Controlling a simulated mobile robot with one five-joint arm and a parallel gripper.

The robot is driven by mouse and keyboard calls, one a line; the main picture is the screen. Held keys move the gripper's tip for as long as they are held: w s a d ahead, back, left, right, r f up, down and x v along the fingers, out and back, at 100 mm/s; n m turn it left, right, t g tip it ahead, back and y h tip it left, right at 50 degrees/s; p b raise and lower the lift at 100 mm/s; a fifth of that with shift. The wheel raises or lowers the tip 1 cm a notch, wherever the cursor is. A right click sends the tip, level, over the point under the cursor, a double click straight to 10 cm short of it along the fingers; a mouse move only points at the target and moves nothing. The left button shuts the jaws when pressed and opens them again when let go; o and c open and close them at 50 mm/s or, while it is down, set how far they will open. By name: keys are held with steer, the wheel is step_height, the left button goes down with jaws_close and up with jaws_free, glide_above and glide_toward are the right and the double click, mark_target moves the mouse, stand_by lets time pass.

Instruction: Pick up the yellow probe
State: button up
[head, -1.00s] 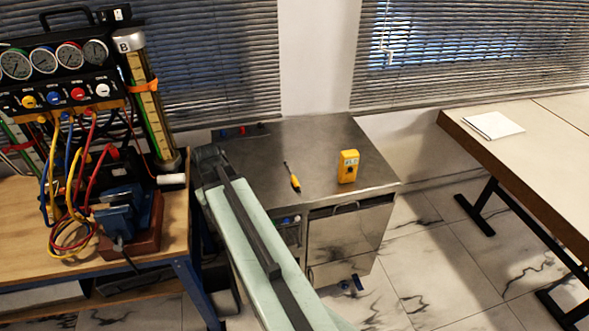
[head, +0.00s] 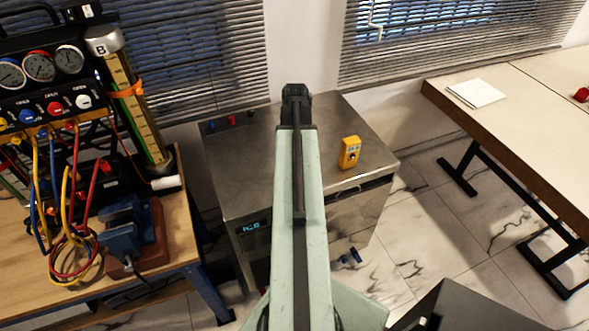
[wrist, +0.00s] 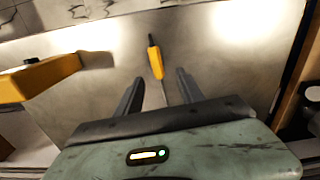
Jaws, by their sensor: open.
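The yellow probe (wrist: 155,61) lies on the metal cabinet top in the wrist view. It has a black end and a thin metal tip that points towards my gripper. My gripper (wrist: 156,80) is open and empty, with its two dark fingers apart on either side of the probe's line. I cannot tell how high the fingers are above the top. In the head view my arm hides the probe, and my gripper (head: 296,92) shows only from behind over the cabinet.
A yellow meter (head: 349,152) stands on the cabinet top (head: 240,165), right of my arm; it also shows at left in the wrist view (wrist: 40,76). A wooden bench (head: 60,285) with gauges and hoses is at left. A table (head: 530,140) with paper is at right.

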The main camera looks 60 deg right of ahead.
steer(key=f+b, duration=0.4)
steer(key=f, duration=0.1)
steer(key=f+b, duration=0.3)
steer(key=shift+s+d, duration=0.15)
steer(key=shift+d, duration=0.1)
steer(key=shift+r, duration=0.25)
jaws_close()
